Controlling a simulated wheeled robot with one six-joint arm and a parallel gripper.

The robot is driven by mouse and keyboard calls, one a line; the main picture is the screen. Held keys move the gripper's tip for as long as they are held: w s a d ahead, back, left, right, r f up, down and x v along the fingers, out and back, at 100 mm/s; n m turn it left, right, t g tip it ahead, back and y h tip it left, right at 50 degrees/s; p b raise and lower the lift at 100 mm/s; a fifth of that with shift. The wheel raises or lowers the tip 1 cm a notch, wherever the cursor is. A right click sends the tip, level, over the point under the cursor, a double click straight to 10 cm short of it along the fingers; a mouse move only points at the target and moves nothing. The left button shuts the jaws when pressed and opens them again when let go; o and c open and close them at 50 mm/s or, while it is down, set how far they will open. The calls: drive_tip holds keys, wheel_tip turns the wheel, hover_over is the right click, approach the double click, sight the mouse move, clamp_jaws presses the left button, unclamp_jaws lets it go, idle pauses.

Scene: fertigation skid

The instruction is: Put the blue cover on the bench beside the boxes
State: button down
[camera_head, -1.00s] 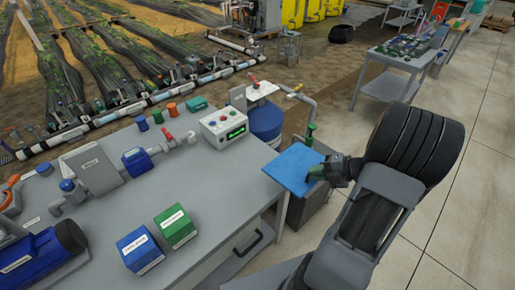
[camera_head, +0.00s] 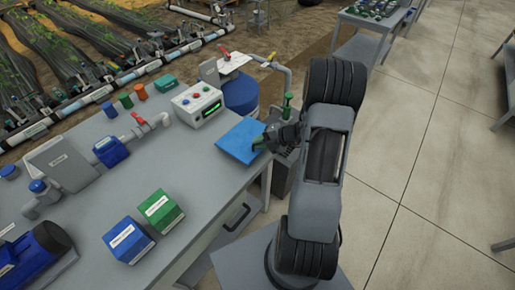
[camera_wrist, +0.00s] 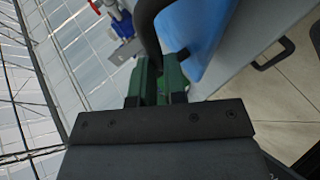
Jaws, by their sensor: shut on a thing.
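The blue cover (camera_head: 240,140) is a flat blue panel at the right end of the grey bench (camera_head: 205,240) in the head view. My gripper (camera_head: 263,143) is shut on its right edge. The cover overlaps the bench's right edge in the picture; whether it touches the top I cannot tell. In the wrist view, the cover (camera_wrist: 197,35) shows beside my gripper's green fingers (camera_wrist: 158,80). A blue box (camera_head: 128,240) and a green box (camera_head: 159,211) with white labels stand side by side near the bench's front edge.
A control box (camera_head: 199,104) with a green display stands behind the cover. A blue drum (camera_head: 240,95) and pipe are beyond the bench end. Pumps and fittings fill the bench's left side. Bare bench top lies between the boxes and the cover.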

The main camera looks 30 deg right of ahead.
drive_tip(key=shift+w+a+f, duration=0.1)
drive_tip(key=shift+w+f, duration=0.05)
drive_tip(key=shift+f, duration=0.05)
drive_tip(key=shift+w+a+f, duration=0.1)
drive_tip(key=shift+f, duration=0.8)
drive_tip(key=shift+w+a+f, duration=0.1)
drive_tip(key=shift+f, duration=0.8)
drive_tip(key=c, duration=1.2)
unclamp_jaws()
drive_tip(key=shift+o, duration=0.2)
